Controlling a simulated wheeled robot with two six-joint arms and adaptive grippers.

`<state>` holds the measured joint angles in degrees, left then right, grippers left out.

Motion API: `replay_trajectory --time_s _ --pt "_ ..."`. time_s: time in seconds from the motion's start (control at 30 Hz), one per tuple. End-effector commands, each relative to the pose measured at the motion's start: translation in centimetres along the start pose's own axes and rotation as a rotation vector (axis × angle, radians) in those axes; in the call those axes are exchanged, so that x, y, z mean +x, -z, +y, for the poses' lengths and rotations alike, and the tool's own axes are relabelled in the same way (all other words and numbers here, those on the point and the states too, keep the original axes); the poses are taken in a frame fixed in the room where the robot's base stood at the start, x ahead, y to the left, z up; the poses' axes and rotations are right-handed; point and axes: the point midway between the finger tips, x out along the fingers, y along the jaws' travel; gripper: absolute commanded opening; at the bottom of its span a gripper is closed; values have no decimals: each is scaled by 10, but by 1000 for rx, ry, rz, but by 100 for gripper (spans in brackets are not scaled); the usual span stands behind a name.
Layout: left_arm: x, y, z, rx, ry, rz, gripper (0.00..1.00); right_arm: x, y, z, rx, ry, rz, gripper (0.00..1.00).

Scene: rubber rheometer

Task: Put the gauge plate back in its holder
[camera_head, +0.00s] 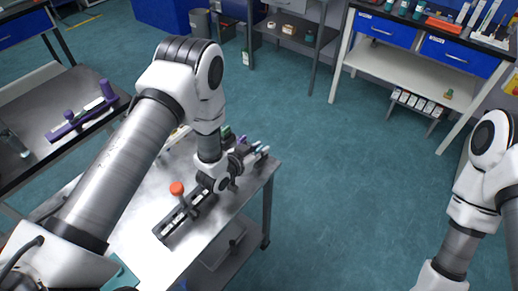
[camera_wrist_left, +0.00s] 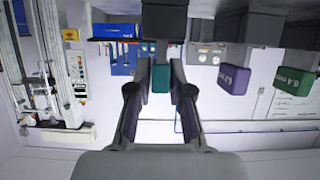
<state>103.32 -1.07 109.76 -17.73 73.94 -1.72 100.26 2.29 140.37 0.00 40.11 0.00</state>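My left gripper (camera_head: 236,174) is low over the far right part of the metal table. In the left wrist view its two fingers (camera_wrist_left: 160,82) stand close on either side of a small teal-green block (camera_wrist_left: 160,79), apparently the gauge plate, and look closed on it. The block is just below a dark block in that view; I cannot tell whether they touch. A purple plate (camera_wrist_left: 233,79) and a green plate (camera_wrist_left: 294,85), both with white lettering, are to its right in that view. The holder is not clearly identifiable. My right arm is at the right edge; its gripper is out of view.
A long dark rack (camera_head: 172,226) and an orange-red knob (camera_head: 177,188) are on the metal table (camera_head: 145,205) near my left gripper. A side bench with a purple tool (camera_head: 80,120) is at left. The teal floor (camera_head: 330,190) to the right is clear.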

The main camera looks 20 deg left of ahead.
Motion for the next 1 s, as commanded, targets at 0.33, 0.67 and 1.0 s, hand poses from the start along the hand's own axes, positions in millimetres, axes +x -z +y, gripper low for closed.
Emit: replay_trajectory --time_s 0.33,0.67,1.0 --pt "0 1 0 0 0 -1 45 0 0 0 0 0 0 0" --pt "-22 55 0 1 0 3 45 0 0 0 0 0 0 0" --pt "-38 93 0 -1 0 0 45 0 0 0 0 0 0 0"
